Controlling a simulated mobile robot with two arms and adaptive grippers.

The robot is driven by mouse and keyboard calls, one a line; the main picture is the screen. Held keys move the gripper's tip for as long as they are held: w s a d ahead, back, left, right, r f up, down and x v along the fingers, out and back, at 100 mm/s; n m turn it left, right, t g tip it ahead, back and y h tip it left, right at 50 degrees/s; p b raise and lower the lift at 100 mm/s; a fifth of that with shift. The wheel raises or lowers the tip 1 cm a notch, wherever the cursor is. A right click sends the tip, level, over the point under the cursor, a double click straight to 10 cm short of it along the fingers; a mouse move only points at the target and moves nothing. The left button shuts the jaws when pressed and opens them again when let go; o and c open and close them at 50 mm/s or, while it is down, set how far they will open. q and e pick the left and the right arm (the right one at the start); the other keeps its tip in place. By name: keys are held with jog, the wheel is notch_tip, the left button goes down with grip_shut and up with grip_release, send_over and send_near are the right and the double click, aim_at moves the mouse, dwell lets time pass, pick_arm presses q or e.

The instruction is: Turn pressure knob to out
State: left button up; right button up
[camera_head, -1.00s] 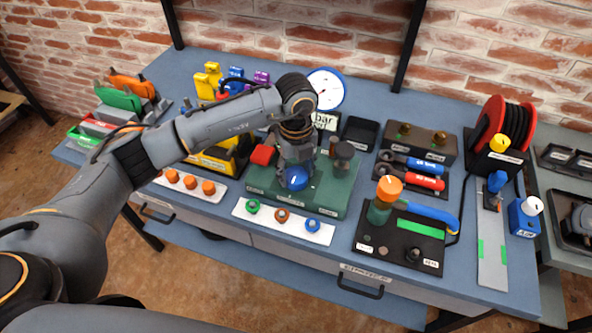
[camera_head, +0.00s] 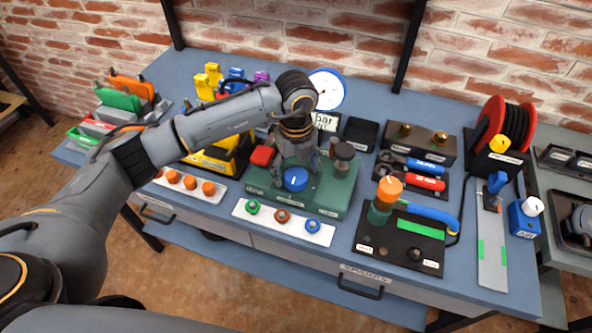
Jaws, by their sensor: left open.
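A blue round knob (camera_head: 296,179) with a light pointer mark sits at the front of the green test block (camera_head: 322,201). My left gripper (camera_head: 295,163) points down over the block, just behind and above the knob, with its fingers apart. The knob shows clear of the fingers; whether they touch it, I cannot tell. A white round gauge with a blue rim (camera_head: 327,89) and a small display reading "bar" (camera_head: 326,121) stand behind my left arm. My right gripper is not in view.
A white strip with green, brown and blue knobs (camera_head: 283,222) lies in front of the block. A red piece (camera_head: 262,156) and a dark knob (camera_head: 345,151) flank the gripper. A black panel with an orange-topped handle (camera_head: 400,243) stands to the right.

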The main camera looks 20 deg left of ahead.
aim_at(296, 175)
pick_arm(q)
notch_tip(296, 175, up, 12)
jog(key=shift+f, duration=0.25)
dwell(0.4)
